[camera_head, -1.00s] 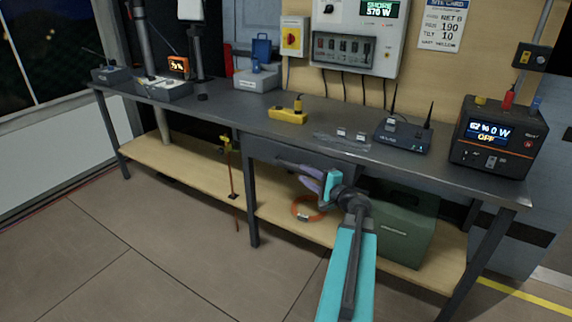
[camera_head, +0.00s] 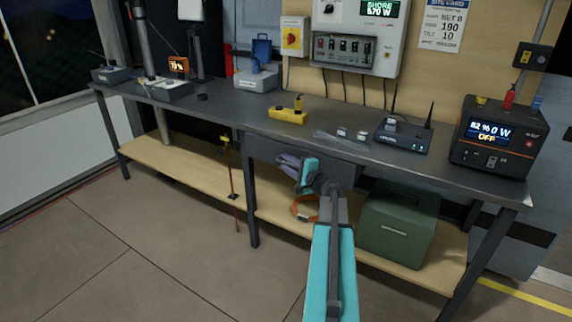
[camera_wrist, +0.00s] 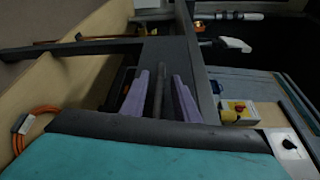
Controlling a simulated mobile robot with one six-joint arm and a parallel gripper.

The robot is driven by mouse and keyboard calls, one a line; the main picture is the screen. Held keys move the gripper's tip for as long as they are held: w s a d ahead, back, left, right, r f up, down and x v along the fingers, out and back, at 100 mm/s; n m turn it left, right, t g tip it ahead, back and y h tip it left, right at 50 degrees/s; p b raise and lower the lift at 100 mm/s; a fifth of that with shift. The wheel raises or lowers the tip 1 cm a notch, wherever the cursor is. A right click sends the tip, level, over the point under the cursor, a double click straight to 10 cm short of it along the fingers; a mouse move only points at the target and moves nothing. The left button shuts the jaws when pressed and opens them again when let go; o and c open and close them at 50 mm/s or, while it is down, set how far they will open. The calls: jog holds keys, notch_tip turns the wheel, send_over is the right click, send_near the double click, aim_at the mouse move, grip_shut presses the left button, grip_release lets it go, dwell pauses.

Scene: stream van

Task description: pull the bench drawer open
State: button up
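The bench drawer (camera_head: 335,172) is a dark grey front under the bench top, and it looks shut. In the wrist view the drawer front (camera_wrist: 178,55) is a dark panel. A dark bar that looks like its handle (camera_wrist: 158,90) runs lengthwise between my fingers. My gripper (camera_head: 288,162) is at the drawer front in the head view. In the wrist view my gripper (camera_wrist: 162,98) has its two purple fingers apart, one each side of the bar, with gaps visible. I cannot tell whether either finger touches it. In the head view my gripper hides the handle.
The bench top (camera_head: 225,112) carries a yellow device (camera_head: 288,115), a router (camera_head: 403,138) and a power station (camera_head: 492,140). Below, the wooden shelf (camera_head: 285,217) holds an orange cable coil (camera_head: 303,208) and a green case (camera_head: 398,225). A bench leg (camera_head: 252,205) stands left of my gripper. The floor in front is clear.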

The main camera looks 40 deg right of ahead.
jog(key=shift+w, duration=0.25)
grip_shut()
